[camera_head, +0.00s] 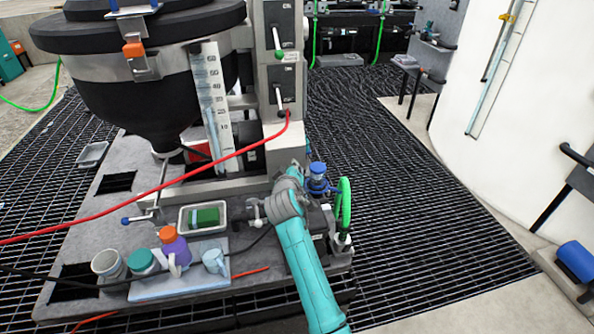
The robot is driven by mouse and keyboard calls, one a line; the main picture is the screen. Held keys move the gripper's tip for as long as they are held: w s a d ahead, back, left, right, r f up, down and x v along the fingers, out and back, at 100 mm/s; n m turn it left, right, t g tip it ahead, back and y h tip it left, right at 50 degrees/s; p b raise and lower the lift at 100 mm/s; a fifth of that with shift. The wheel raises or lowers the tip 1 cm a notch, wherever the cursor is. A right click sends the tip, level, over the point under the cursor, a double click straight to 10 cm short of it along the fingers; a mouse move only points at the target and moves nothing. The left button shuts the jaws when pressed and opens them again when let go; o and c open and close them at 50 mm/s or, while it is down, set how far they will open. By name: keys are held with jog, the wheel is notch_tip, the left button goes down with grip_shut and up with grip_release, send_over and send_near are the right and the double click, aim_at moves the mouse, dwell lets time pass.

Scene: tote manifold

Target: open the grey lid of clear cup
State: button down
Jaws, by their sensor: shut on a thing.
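A pale, see-through-looking cup (214,262) stands at the right end of a light blue mat (185,284) on the grey platform. It is the likeliest clear cup. I cannot make out a separate grey lid on it. My teal arm reaches up from the bottom right, and my gripper (257,212) is at its far end, above and to the right of this cup, beside the grey tray. It is small and partly merged with the fittings behind it. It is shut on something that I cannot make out.
A purple bottle with an orange cap (173,247), a teal-lidded jar (142,263) and a grey cup (107,265) stand left of the pale cup. A tray (183,219) holds a green block. A green handwheel (344,203) and blue valve (317,178) stand right. A red hose (150,192) crosses.

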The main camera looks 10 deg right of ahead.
jog(key=shift+a+f+n+t+h, duration=0.1)
jog(key=shift+a+n+t+h, duration=0.6)
jog(key=shift+a+n, duration=1)
jog(key=shift+a+f+n+t+h, duration=0.1)
jog(key=shift+a+n+t+h, duration=0.55)
jog(key=shift+a+n, duration=1.05)
jog(key=shift+d+n, duration=0.4)
jog(key=shift+n, duration=0.1)
jog(key=c, duration=1.1)
grip_release()
jog(key=shift+h, duration=0.25)
jog(key=v, duration=1.2)
jog(key=shift+d+r, duration=0.1)
jog(key=shift+r, duration=0.05)
